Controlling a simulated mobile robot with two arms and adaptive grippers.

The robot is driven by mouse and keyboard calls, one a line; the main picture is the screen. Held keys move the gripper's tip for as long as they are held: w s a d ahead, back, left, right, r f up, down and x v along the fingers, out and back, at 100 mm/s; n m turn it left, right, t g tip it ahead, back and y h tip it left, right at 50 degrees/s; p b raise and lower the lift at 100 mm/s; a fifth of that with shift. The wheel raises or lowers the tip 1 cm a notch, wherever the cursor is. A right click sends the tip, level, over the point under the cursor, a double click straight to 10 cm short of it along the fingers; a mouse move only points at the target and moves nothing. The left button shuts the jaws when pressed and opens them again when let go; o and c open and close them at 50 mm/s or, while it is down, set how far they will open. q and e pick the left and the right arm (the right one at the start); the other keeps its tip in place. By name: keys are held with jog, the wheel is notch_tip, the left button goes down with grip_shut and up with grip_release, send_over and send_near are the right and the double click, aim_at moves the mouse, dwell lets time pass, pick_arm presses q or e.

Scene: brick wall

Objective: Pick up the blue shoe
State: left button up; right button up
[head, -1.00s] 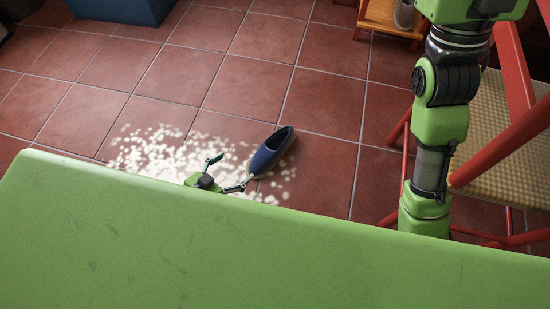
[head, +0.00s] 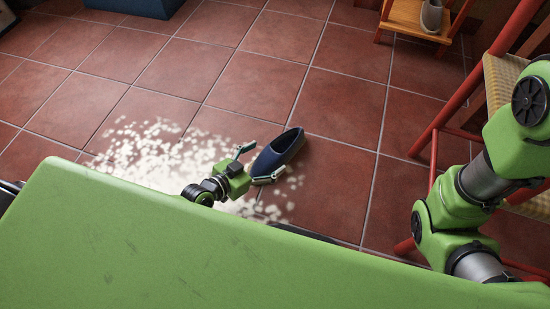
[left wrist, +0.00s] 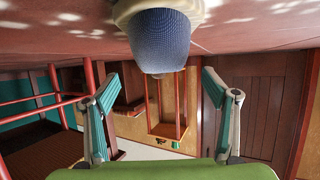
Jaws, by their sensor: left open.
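The blue shoe (head: 279,152) lies on the red tiled floor, pointing up and to the right in the head view. My left gripper (head: 264,161) is open at the shoe's lower-left end, with one finger to either side of that end. In the left wrist view the shoe (left wrist: 160,42) shows end-on at the top centre, between and beyond the two spread fingers of the gripper (left wrist: 166,88). I cannot tell whether a finger touches the shoe. My right arm is at the right of the head view; its gripper is out of frame.
My green body covers the lower part of the head view. A red-framed chair (head: 462,110) with a woven seat stands at the right. A small wooden shelf (head: 412,28) with a grey vase (head: 431,16) is at the top.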

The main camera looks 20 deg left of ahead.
aim_at(273, 152)
pick_arm(q)
jog(key=b+x, duration=0.3)
jog(key=x, duration=0.1)
jog(key=shift+w+f+b, duration=0.25)
jog(key=shift+w+b, duration=0.1)
jog(key=shift+w+d, duration=0.1)
jog(key=shift+w, duration=0.1)
jog(key=shift+c, duration=0.3)
jog(key=c, duration=1.3)
